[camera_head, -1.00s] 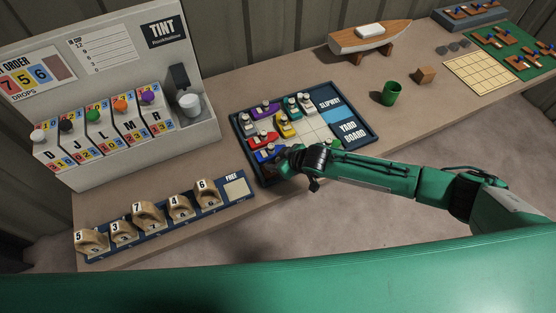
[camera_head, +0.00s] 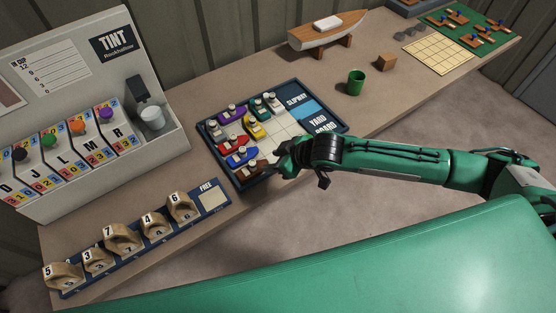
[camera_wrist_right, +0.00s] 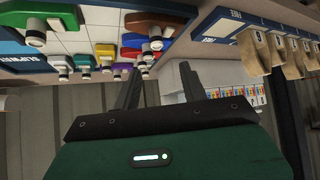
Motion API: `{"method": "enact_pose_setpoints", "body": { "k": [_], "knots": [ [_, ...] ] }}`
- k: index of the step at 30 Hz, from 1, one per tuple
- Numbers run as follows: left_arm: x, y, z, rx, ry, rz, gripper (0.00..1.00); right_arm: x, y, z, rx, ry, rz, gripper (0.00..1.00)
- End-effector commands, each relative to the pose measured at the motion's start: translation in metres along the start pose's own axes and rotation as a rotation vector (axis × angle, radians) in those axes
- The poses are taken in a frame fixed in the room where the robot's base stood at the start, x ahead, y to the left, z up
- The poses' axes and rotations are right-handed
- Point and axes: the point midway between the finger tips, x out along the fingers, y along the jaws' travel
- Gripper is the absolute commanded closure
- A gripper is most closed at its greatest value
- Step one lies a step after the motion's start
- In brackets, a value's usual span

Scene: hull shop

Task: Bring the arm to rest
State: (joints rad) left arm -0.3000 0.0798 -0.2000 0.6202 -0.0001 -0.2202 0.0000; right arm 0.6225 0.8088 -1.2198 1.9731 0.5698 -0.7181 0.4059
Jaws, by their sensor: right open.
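My right arm (camera_head: 395,160) comes in from the right. Its gripper (camera_head: 285,156) is at the front right part of the yard board (camera_head: 325,133), by the board's near edge. The wrist view shows the right gripper's two dark fingers (camera_wrist_right: 158,93) apart, with nothing between them. Several small toy boats stand on the board, among them a red boat (camera_head: 234,146), a yellow boat (camera_head: 256,127) and a purple boat (camera_head: 232,112). The gripper hides part of the board's near right corner. My left gripper is out of view.
A tint machine (camera_head: 140,60) stands at the left. A rack (camera_head: 213,197) with numbered wooden blocks lies along the near edge. A green cup (camera_head: 355,83), a wooden cube (camera_head: 386,62) and a model boat (camera_head: 327,32) stand toward the back right. Bare bench lies between them.

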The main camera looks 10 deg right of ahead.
Motion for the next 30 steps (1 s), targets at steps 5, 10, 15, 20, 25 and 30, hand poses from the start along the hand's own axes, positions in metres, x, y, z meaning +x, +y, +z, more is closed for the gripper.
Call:
{"method": "enact_pose_setpoints", "body": {
  "k": [5,10,15,20,25,30],
  "knots": [
    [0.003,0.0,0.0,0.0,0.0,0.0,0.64,-0.011,-0.001,0.001,0.0,-0.001,-0.001,0.57],
    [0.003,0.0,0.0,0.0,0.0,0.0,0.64,-0.013,0.0,0.0,0.0,-0.001,0.0,0.57],
    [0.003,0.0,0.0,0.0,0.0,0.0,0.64,-0.013,0.0,0.0,0.0,-0.001,0.0,0.57],
    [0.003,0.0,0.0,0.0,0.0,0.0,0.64,-0.013,0.0,0.0,0.0,-0.001,0.0,0.57],
    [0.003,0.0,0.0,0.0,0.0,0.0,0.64,-0.011,-0.008,-0.001,-0.002,0.003,-0.006,0.57],
    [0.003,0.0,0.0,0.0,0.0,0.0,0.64,-0.01,-0.044,-0.007,-0.005,0.017,-0.023,0.57]
  ]
}}
